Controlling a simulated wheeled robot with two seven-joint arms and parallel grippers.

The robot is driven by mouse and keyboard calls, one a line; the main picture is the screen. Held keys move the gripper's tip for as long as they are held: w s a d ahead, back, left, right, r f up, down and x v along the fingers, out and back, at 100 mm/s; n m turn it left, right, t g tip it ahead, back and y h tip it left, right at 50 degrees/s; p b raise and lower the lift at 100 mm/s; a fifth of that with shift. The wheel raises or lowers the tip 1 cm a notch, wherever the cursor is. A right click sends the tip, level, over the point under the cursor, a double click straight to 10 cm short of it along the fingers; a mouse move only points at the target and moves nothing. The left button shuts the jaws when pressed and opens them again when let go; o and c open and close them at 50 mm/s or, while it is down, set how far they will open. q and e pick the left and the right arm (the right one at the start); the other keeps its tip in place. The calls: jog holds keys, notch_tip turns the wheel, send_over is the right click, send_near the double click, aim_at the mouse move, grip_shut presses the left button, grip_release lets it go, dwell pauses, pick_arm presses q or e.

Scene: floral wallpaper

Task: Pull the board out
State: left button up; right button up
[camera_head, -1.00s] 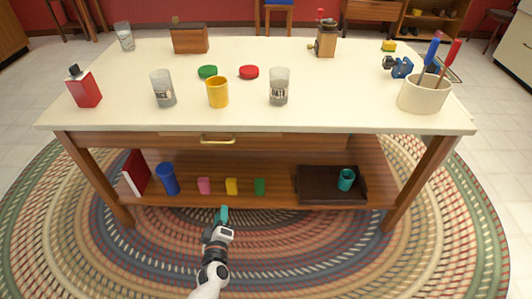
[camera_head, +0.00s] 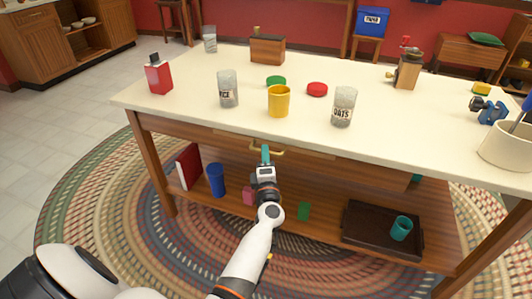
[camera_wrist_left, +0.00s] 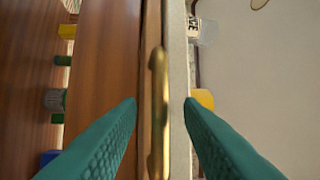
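The board (camera_head: 312,160) is a wooden strip set just under the white table top. Its brass handle (camera_head: 280,152) is partly hidden by my left gripper (camera_head: 265,153) in the head view. In the left wrist view the brass handle (camera_wrist_left: 158,110) runs lengthwise between the two teal fingers of my left gripper (camera_wrist_left: 160,100). The fingers are open, one on each side, with visible gaps to the handle. The board's front looks close to flush with the table's frame. My right gripper is not in view.
The table top (camera_head: 215,135) overhangs the handle. It holds a yellow mug (camera_head: 279,101), a rice glass (camera_head: 228,90), an oats glass (camera_head: 344,107) and other items. The shelf below holds a blue cup (camera_head: 216,180) and a dark tray (camera_head: 358,232). Rug (camera_head: 110,225) lies in front.

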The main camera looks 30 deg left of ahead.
pick_arm(q)
jog(key=shift+x, duration=0.9)
jog(key=shift+w+a, duration=0.15)
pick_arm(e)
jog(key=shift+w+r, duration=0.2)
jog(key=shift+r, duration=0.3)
pick_arm(q)
grip_shut()
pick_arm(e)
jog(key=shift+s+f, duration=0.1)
